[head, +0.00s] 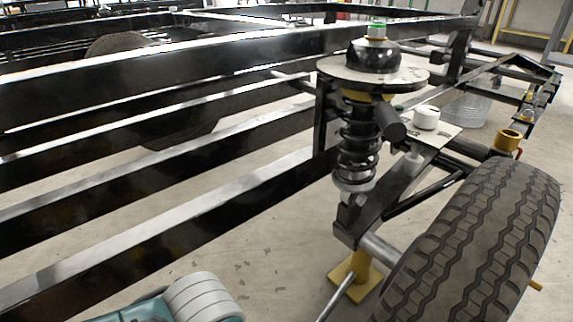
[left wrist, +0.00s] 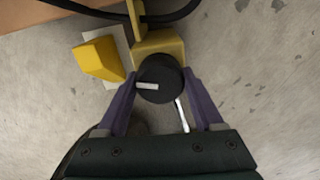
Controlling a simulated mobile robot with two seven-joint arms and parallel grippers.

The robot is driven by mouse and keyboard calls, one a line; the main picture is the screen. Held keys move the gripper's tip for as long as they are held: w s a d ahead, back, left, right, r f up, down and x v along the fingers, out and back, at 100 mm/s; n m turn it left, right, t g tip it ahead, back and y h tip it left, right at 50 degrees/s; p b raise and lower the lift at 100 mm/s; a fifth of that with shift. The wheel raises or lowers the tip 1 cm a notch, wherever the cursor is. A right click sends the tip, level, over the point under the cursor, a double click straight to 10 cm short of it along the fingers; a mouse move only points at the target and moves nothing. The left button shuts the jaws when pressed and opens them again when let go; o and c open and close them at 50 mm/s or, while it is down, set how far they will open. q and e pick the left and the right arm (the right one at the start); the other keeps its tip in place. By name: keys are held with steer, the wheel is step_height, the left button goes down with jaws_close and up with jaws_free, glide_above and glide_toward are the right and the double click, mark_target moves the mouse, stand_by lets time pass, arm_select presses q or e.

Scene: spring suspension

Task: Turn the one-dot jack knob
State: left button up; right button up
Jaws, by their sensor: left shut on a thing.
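In the left wrist view a round black knob (left wrist: 165,69) with a white bar mark pointing left sits against a yellow block (left wrist: 158,44). My left gripper (left wrist: 160,80) has its two purple fingers on either side of the knob and is shut on it. No dot shows on the knob, so I cannot tell its dot count. In the head view the knob and both grippers are out of sight. A yellow jack stand (head: 355,276) stands on the floor under the suspension arm there.
A slim white lever (left wrist: 182,116) is close to the right finger. A yellow wedge (left wrist: 99,59) lies left of the knob, and dark cables cross above. In the head view the tyre (head: 480,240), coil spring (head: 358,145) and black frame rails (head: 200,205) crowd the space.

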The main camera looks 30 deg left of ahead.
arm_select(q)
steer(key=m+p, duration=0.1)
steer(key=m, duration=0.2)
steer(key=shift+r+m+p, duration=0.1)
steer(key=shift+m+p, duration=0.25)
steer(key=shift+m, duration=0.05)
steer(key=m, duration=0.3)
steer(key=shift+m+p, duration=0.3)
steer(key=shift+p, duration=0.1)
steer(key=m, duration=0.4)
steer(key=shift+m, duration=0.3)
steer(key=m, duration=0.4)
steer(key=shift+m, duration=0.3)
steer(key=m, duration=0.4)
steer(key=shift+a, duration=0.1)
steer(key=m, duration=0.5)
steer(key=shift+f+b, duration=0.2)
steer(key=shift+b, duration=0.1)
steer(key=m+b, duration=0.1)
steer(key=m, duration=0.3)
steer(key=shift+m, duration=0.3)
steer(key=shift+m+b, duration=0.4)
steer(key=shift+m, duration=1.9)
